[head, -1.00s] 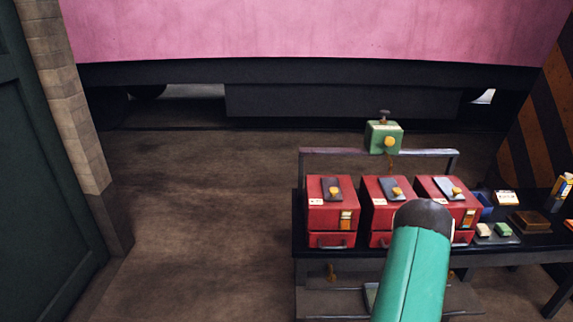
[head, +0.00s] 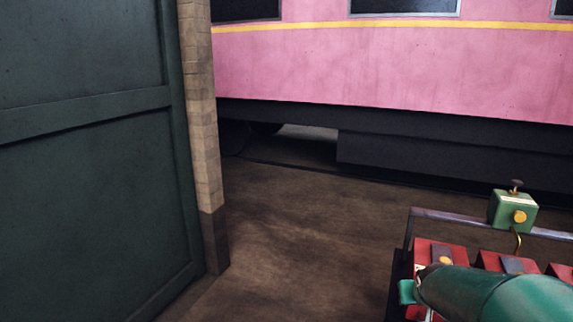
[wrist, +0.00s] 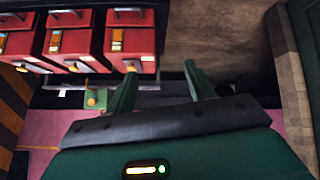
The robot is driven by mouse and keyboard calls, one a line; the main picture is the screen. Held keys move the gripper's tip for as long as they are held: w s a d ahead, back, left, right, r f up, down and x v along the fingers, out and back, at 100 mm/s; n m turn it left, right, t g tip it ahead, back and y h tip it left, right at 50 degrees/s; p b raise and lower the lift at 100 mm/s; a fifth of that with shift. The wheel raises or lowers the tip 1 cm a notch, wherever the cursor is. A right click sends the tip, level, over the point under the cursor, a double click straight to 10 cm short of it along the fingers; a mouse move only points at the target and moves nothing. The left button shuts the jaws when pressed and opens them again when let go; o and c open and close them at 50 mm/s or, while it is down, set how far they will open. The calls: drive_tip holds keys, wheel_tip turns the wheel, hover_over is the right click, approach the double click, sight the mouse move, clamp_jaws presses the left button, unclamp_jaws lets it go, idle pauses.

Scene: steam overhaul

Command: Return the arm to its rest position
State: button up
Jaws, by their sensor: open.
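My gripper (wrist: 160,66) is open and empty in the wrist view, its two green fingers apart. Beyond its fingers are dark floor and the front edge of the bench with red boxes (wrist: 130,36); no finger touches a box. My green arm reaches in from the lower right of the head view, over the red boxes (head: 434,250), and hides much of them. My gripper's fingers cannot be made out clearly in that view.
A green box with a yellow knob (head: 513,211) stands on the rail (head: 455,217) behind the boxes. A dark green door (head: 90,170) and brick pillar (head: 201,130) stand left. The pink railway carriage (head: 330,65) crosses the back. Open floor (head: 300,225) lies between.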

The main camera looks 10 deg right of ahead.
drive_tip(key=s+a+r+n+g+y, duration=0.1)
drive_tip(key=s+a+r+y, duration=0.1)
drive_tip(key=s+a, duration=0.6)
drive_tip(key=s+a+r+n+y, duration=0.2)
drive_tip(key=s+a+r, duration=0.2)
drive_tip(key=s+a, duration=0.5)
drive_tip(key=a, duration=0.5)
drive_tip(key=shift+r+g, duration=0.25)
drive_tip(key=shift+g, duration=0.15)
drive_tip(key=shift+d, duration=0.1)
drive_tip(key=c, duration=0.4)
drive_tip(key=shift+d, duration=0.15)
